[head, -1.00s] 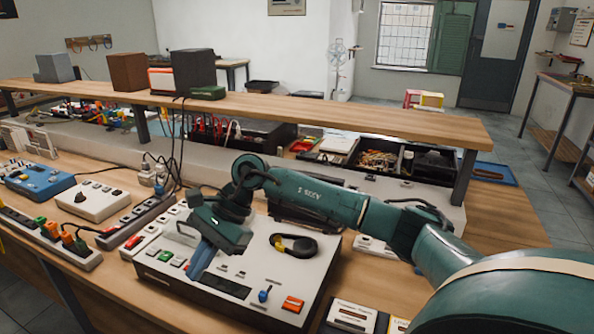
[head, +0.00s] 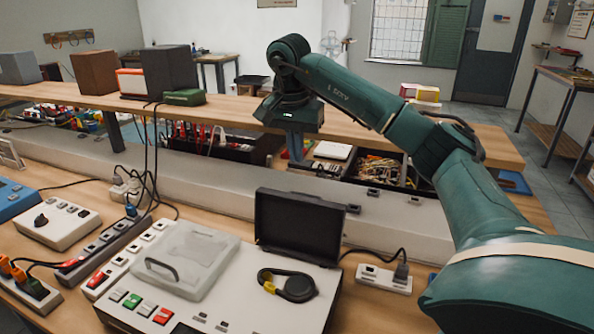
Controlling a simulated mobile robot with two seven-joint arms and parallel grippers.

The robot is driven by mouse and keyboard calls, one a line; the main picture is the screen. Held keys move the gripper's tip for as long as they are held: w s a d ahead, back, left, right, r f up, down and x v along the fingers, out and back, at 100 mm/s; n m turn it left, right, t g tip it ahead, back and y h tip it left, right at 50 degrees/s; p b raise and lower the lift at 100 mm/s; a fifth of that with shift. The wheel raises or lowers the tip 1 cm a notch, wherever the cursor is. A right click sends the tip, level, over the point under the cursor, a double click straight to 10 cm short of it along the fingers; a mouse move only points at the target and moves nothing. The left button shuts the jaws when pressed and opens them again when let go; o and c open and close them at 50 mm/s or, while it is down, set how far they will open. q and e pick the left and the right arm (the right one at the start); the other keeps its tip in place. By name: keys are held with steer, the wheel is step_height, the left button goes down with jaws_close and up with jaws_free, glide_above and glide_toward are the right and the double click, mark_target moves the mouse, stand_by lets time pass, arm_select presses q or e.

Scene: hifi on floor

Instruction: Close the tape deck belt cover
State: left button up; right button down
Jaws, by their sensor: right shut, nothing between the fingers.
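The tape deck (head: 240,309) is a pale box with buttons on the workbench, cut off by the bottom edge. A grey, see-through cover (head: 185,258) with a dark handle lies flat over its left part. A black lid (head: 300,228) stands upright, open, at the deck's back right. A black loop with a yellow part (head: 288,285), which looks like a belt, lies on the deck top in front of this lid. My right gripper (head: 297,158) is shut and empty, pointing down above and behind the black lid, apart from the deck. My left gripper is out of view.
A raised wooden shelf (head: 225,107) runs behind the deck, with boxes on it and parts bins below. Power strips (head: 108,243) and cables lie left of the deck. A socket block (head: 384,279) stands at its right.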

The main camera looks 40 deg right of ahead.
step_height(320, 180, down, 10)
steer(key=d, duration=0.1)
steer(key=shift+w+r+p, duration=0.2)
steer(key=shift+w+p, duration=0.05)
steer(key=shift+p, duration=0.1)
steer(key=shift+d, duration=0.1)
